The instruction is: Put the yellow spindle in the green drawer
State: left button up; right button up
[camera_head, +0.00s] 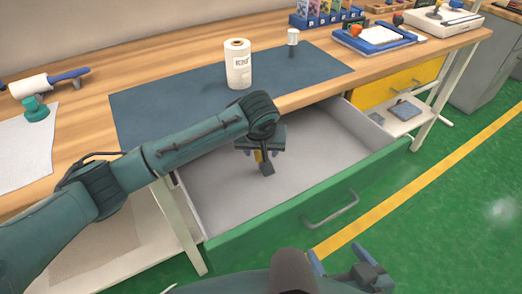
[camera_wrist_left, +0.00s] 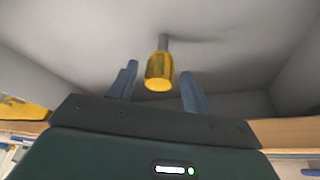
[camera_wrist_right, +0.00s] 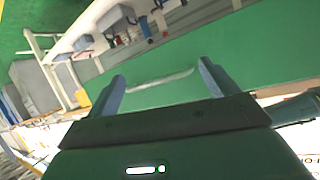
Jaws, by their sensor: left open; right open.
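The yellow spindle (camera_wrist_left: 159,70) has a yellow body and a grey shaft. In the left wrist view it sits between the spread fingers of my left gripper (camera_wrist_left: 160,75), with a gap on each side. In the head view the left gripper (camera_head: 260,158) is inside the open green drawer (camera_head: 290,222), and only a bit of the spindle (camera_head: 258,156) shows. I cannot tell whether the spindle rests on the drawer floor. My right gripper (camera_head: 342,257) is open and empty in front of the drawer; the green drawer front (camera_wrist_right: 165,82) lies beyond its fingers.
A yellow drawer (camera_head: 395,82) is to the right. The drawer's right half is clear.

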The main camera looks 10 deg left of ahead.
pick_arm(q)
jog(key=p+v, duration=0.1)
jog(key=v, duration=1)
jog(key=shift+s+r, duration=0.1)
